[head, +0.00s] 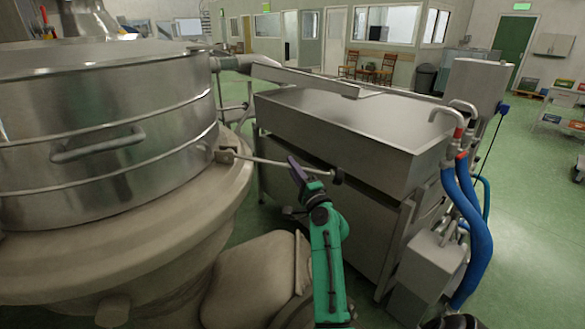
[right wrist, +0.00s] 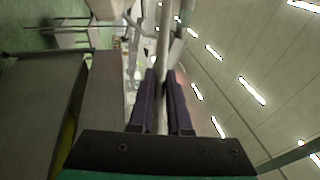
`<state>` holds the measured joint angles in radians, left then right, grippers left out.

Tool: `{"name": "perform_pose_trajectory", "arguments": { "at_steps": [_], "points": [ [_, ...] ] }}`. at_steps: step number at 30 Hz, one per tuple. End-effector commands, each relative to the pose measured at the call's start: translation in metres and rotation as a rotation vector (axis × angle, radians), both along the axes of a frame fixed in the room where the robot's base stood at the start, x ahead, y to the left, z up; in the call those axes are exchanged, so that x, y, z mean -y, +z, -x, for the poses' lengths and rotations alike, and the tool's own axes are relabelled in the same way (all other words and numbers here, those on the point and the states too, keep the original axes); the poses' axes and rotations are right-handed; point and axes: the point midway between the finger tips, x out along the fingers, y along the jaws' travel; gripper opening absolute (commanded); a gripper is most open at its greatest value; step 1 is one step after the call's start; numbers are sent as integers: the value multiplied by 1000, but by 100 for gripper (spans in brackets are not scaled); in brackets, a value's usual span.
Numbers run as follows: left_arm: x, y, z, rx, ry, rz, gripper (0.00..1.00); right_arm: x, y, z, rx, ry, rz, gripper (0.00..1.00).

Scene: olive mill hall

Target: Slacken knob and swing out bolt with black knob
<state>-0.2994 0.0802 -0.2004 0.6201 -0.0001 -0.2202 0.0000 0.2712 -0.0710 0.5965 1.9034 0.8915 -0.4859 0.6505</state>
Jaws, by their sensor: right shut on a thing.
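The bolt (head: 262,161) is a thin grey rod. It sticks out to the right, nearly level, from a bracket (head: 226,155) on the side of the large round steel vessel (head: 105,170). The black knob (head: 338,177) sits at its outer end, clear of the vessel wall. My right gripper (head: 294,163), on a green arm, is shut on the rod between the bracket and the knob, closer to the knob. In the right wrist view the rod (right wrist: 163,45) runs between the two dark fingers (right wrist: 161,80). My left gripper is not in view.
A steel tank (head: 360,130) stands close behind and right of the knob. Blue hoses (head: 473,230) and a grey box (head: 428,262) are at the right. A rounded beige housing (head: 255,275) lies below the arm. Green floor (head: 540,200) is open at far right.

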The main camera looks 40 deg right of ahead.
Motion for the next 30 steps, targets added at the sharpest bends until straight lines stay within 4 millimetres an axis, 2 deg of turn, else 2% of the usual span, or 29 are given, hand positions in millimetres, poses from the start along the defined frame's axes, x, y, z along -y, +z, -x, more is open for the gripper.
{"name": "perform_pose_trajectory", "arguments": {
  "at_steps": [17, 25, 30],
  "points": [
    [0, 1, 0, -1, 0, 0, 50, 0, 0, 0, -5, 2, 0, 0],
    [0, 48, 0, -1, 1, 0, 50, 1, 33, 1, -97, 2, 92, 0],
    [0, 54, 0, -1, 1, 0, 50, 1, 34, 2, -128, 2, 123, 0]
  ]
}}
